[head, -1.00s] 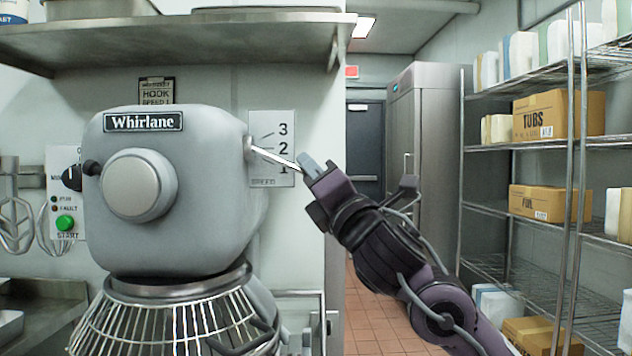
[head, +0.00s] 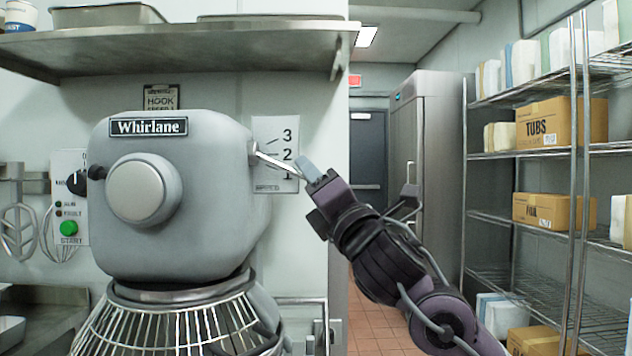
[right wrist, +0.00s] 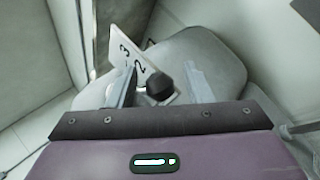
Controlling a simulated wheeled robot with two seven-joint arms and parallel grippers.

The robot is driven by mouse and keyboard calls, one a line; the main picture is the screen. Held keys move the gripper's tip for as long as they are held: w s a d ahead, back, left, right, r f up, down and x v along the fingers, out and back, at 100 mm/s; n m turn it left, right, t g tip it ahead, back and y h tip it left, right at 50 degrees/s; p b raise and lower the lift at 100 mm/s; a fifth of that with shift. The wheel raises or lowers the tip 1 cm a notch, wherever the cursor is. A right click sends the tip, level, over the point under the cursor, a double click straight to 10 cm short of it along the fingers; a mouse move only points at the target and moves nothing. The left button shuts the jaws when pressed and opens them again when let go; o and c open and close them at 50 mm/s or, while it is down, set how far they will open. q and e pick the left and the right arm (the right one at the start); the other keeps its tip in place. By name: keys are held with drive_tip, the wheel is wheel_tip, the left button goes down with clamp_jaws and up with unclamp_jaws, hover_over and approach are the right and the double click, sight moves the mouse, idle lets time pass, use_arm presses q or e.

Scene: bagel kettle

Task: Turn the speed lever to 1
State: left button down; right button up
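The grey Whirlane mixer (head: 225,200) stands at the left in the head view. Its thin metal speed lever (head: 277,162) slopes down to the right from the side of the mixer head. Behind it, the speed plate (head: 262,130) shows 3, 2 and 1; the lever passes below the 2 and close to the 1. My right gripper (head: 308,168) is at the lever's outer end. In the right wrist view, the lever's black knob (right wrist: 160,85) sits between the open fingers, with a gap to the right finger. My left gripper is not in view.
A control panel (head: 68,200) with a green start button and a black knob is left of the mixer. A steel shelf (head: 240,40) hangs above. A wire bowl guard (head: 170,325) is below the mixer head. A wire rack (head: 575,200) with boxes stands at the right.

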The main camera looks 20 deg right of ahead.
drive_tip(key=shift+s+d, duration=0.1)
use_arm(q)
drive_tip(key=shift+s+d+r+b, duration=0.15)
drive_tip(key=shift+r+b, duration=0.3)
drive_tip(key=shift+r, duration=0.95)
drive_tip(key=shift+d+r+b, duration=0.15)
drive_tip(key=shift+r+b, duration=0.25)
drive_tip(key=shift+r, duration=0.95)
use_arm(e)
drive_tip(key=v, duration=0.7)
drive_tip(key=shift+s, duration=0.25)
drive_tip(key=shift+f, duration=0.15)
